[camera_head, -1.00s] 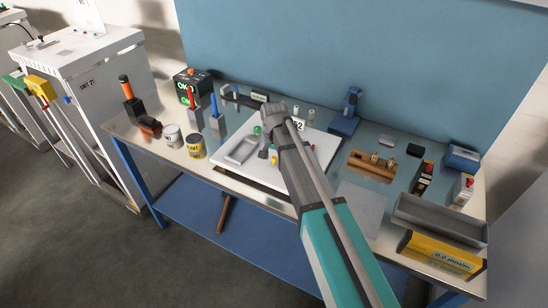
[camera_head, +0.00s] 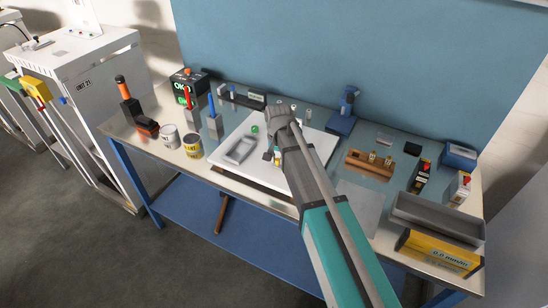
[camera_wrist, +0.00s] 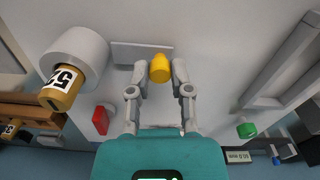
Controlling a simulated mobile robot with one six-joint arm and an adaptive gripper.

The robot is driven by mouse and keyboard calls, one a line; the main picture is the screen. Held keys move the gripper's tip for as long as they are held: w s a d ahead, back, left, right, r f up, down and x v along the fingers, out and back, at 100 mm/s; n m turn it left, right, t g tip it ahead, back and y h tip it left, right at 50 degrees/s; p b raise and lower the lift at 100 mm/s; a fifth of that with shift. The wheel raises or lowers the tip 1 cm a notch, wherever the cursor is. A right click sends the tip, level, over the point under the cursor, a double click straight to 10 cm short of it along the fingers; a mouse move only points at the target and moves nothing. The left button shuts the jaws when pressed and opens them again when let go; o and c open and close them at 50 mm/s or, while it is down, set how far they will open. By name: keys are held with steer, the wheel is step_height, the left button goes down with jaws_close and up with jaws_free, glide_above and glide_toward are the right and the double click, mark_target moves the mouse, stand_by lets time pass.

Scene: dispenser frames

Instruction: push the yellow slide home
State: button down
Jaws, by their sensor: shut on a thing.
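The yellow slide shows as a rounded yellow knob (camera_wrist: 160,68) in the wrist view, beside a flat grey strip on a white board (camera_head: 232,168). My gripper (camera_wrist: 160,75) has a fingertip on either side of the knob and is shut on it. In the head view my gripper (camera_head: 277,154) is low over the middle of the board, and my arm hides much of that area. How far the slide sits along its track cannot be told.
In the wrist view a white cylinder with a labelled brass end (camera_wrist: 62,88) and a red part (camera_wrist: 100,119) stand left of my fingers. Paint cans (camera_head: 192,146) stand left of the board.

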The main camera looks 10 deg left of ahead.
steer(key=c, duration=0.5)
jaws_free()
steer(key=shift+s+d, duration=0.1)
steer(key=shift+d, duration=0.1)
steer(key=shift+a, duration=0.2)
steer(key=shift+w+a, duration=0.3)
steer(key=shift+a, duration=0.15)
steer(key=shift+w+a, duration=0.3)
steer(key=shift+a, duration=0.45)
steer(key=shift+s+d+r+p, duration=0.1)
steer(key=shift+d+r+p, duration=0.05)
steer(key=shift+r+p, duration=0.8)
step_height(320, 180, up, 12)
steer(key=p, duration=1.2)
steer(key=s+d+f+b, duration=0.2)
steer(key=s+d, duration=0.3)
steer(key=d, duration=0.4)
steer(key=s+d+f+n+b, duration=0.1)
steer(key=s+d+f+b, duration=0.2)
steer(key=s+d, duration=0.3)
steer(key=s+d+f+n+b, duration=0.1)
steer(key=s+d+f+b, duration=0.2)
steer(key=d, duration=1)
steer(key=shift+s+f, duration=0.2)
steer(key=shift+s, duration=1.05)
